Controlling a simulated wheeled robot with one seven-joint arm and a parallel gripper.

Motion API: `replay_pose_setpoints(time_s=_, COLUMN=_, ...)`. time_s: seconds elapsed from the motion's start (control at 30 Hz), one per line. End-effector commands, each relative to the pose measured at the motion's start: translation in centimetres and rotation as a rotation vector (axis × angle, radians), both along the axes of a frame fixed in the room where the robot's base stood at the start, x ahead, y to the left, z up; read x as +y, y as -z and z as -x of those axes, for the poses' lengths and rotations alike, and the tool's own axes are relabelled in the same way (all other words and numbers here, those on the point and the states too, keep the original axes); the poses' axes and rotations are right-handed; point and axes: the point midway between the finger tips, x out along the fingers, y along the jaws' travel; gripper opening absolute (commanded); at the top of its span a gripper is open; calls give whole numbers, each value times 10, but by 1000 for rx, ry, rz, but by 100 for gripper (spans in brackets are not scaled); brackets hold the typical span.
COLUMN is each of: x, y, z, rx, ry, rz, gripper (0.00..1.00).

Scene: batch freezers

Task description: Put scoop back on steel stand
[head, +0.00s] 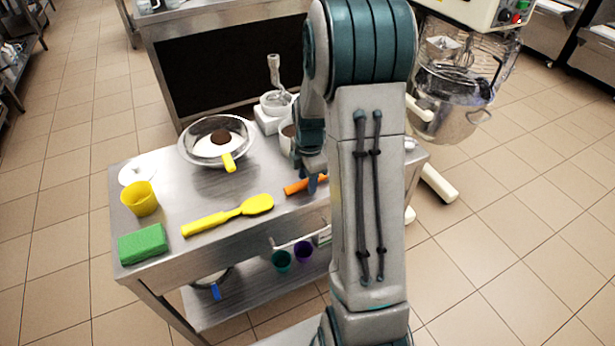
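My gripper (313,183) is at the right part of the steel table (170,192), low over its top, mostly hidden behind my arm. An orange handle-like piece (295,187) shows at its fingertips; its right end is hidden, and I cannot tell whether the fingers hold it or whether it is the scoop. A yellow spoon-shaped tool (230,214) lies flat near the front edge. A yellow-handled tool (228,161) rests in a steel bowl (190,157) with white and brown contents. I cannot pick out a separate steel stand.
A yellow cup (140,198) and green sponge (143,243) stand at the table's left. A scale (267,122) with a small bowl is at the back. A mixer's steel bowl (458,122) stands right of my arm. Cups sit on the lower shelf (245,296).

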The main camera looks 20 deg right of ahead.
Motion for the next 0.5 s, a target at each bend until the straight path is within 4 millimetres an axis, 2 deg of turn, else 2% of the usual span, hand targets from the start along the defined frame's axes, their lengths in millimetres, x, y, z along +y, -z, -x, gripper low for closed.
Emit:
replay_pose_setpoints(time_s=0.33, x=0, y=-8, z=0, rx=-2, ry=0, rz=1, gripper=42)
replay_pose_setpoints(time_s=0.5, x=-2, y=-39, z=-1, rx=-7, ry=0, rz=2, gripper=42)
